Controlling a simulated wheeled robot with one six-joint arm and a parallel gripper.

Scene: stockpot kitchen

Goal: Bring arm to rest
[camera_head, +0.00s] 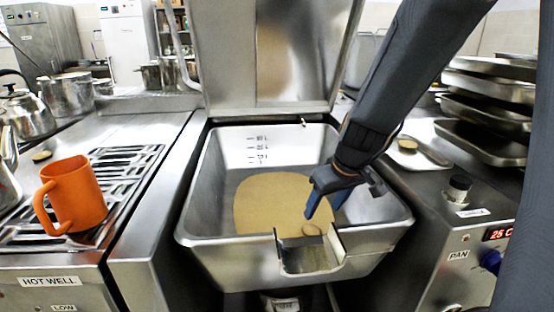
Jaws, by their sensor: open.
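My arm reaches in from the upper right over an open steel pan (218,190). My gripper (322,214) points down above the pan's front right part, near its pouring lip. Its two blue fingers are apart, with nothing seen between them. Tan liquid (270,200) covers the pan's bottom. A small tan round thing (311,229) lies by the lip just under the fingertips; I cannot tell whether the gripper touches it.
The raised pan lid (230,60) stands behind. An orange mug (74,195) is on the left grate (120,185). Stacked steel trays (490,110) and a ladle (425,150) are on the right counter. A black knob (459,187) rises at the right.

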